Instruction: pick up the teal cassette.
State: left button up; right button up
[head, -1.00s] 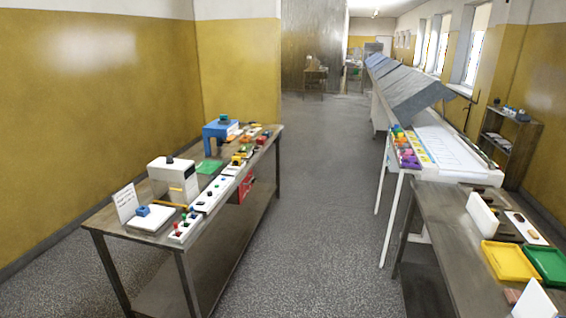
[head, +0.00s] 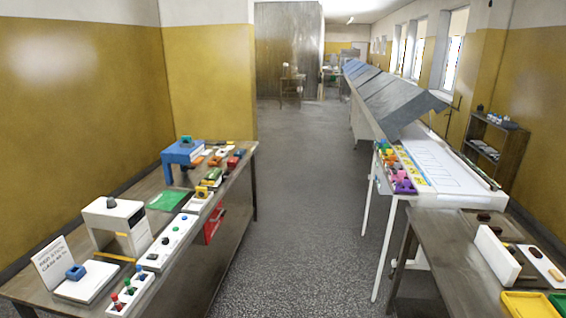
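A small teal piece (head: 186,139) sits on top of the blue stand (head: 182,154) at the far end of the left table. It may be the teal cassette, but it is too small to be sure. Neither of my grippers is in the head view.
The left table (head: 225,194) also bears a white machine (head: 116,226), a sign (head: 54,266), a green mat (head: 166,201) and button panels. A right table (head: 425,243) has yellow and green trays (head: 526,304). The grey floor (head: 300,160) between is clear.

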aim_at(185, 139)
jog(key=i+u, duration=0.1)
jog(key=i, duration=0.45)
jog(key=i+l+u, duration=0.1)
jog(key=i, duration=0.45)
jog(key=i+l+u, duration=0.1)
jog(key=i, duration=0.45)
jog(key=i+l+u, duration=0.1)
jog(key=i, duration=0.45)
jog(key=i+l+u, duration=0.45)
jog(key=i, duration=0.15)
jog(key=i+l+u, duration=0.45)
jog(key=i+l, duration=0.05)
jog(key=i, duration=0.05)
